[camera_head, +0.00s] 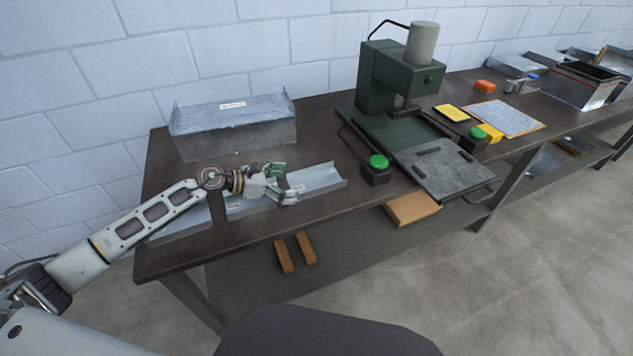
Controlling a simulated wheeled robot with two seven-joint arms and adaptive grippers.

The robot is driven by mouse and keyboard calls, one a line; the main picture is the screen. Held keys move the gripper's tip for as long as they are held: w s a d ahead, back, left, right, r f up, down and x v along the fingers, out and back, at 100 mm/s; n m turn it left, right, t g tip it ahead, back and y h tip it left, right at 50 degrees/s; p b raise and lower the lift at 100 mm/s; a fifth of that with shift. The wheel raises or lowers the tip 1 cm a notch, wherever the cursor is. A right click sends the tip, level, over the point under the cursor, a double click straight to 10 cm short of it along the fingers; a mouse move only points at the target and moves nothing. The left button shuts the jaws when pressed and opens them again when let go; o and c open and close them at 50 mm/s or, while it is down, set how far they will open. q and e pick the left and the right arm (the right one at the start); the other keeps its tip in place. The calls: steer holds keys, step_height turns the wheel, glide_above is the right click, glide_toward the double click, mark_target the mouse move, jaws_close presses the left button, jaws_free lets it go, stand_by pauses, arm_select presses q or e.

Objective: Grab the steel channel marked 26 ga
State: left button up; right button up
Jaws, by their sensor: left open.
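A long, shallow steel channel (318,178) lies along the front left of the workbench, its right end bare and its middle covered by my left arm and hand. Metal shows again left of the hand, with a small pale label; I cannot tell whether it is the same piece. A larger steel piece with upright sides (240,135) stands behind, with a white label on it. Neither label is readable, so I cannot tell which is marked 26 ga. My left gripper (286,184) is open, over the shallow channel; contact is unclear. My right gripper is out of view.
A dark workbench (300,220) runs along the block wall. A green press (385,85) stands right of the channels, with a green-button box (377,170) and a grey plate (445,170) in front. Wood blocks (295,252) lie on the lower shelf.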

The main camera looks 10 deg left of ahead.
mark_target(299, 188)
arm_select(q)
steer(key=shift+w+d, duration=0.55)
steer(key=shift+d, duration=0.05)
steer(key=shift+w+d+f, duration=0.3)
steer(key=shift+w+d, duration=0.05)
steer(key=shift+d, duration=0.15)
steer(key=shift+w+d+f, duration=0.15)
steer(key=shift+w+d, duration=0.05)
steer(key=shift+d, duration=0.1)
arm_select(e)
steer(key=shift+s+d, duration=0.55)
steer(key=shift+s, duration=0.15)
arm_select(q)
steer(key=shift+f, duration=0.1)
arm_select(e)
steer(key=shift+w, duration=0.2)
